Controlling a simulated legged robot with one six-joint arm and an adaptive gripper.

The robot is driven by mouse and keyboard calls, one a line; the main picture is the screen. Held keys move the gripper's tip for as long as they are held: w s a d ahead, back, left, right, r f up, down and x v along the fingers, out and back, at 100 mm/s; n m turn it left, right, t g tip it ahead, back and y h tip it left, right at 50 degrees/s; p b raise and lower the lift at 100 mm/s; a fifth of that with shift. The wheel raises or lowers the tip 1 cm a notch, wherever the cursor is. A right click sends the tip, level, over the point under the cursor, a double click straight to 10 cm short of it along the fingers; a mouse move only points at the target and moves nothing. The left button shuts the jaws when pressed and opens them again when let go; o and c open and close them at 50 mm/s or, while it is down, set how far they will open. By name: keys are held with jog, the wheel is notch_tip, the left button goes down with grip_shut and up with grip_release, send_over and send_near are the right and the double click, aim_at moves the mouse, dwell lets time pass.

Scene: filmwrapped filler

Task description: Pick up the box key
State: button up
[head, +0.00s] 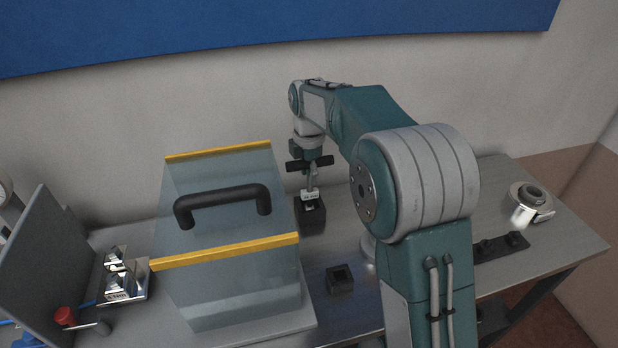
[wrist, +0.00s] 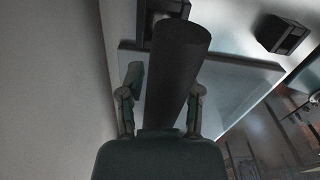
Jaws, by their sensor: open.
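The box key appears to be a dark T-shaped tool. Its thick round black bar (head: 294,165) lies level just below my wrist in the head view, over a black block (head: 312,220) with a bright metal top. The bar (wrist: 178,65) fills the middle of the wrist view. My gripper (head: 312,178) points down at it. In the wrist view my gripper (wrist: 162,95) is open, one finger on each side of the bar with a visible gap. The key's lower part is mostly hidden by my finger and the bar.
A clear box (head: 230,275) with yellow edges and a black handle stands close left of my gripper. A small black socket block (head: 340,281) is in front. A metal clamp unit (head: 122,278) sits far left, a round metal part (head: 531,204) far right. The wall is behind.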

grip_shut()
jog(key=shift+d, duration=0.1)
jog(key=shift+r, duration=0.1)
notch_tip(320, 180, up, 10)
dwell(0.4)
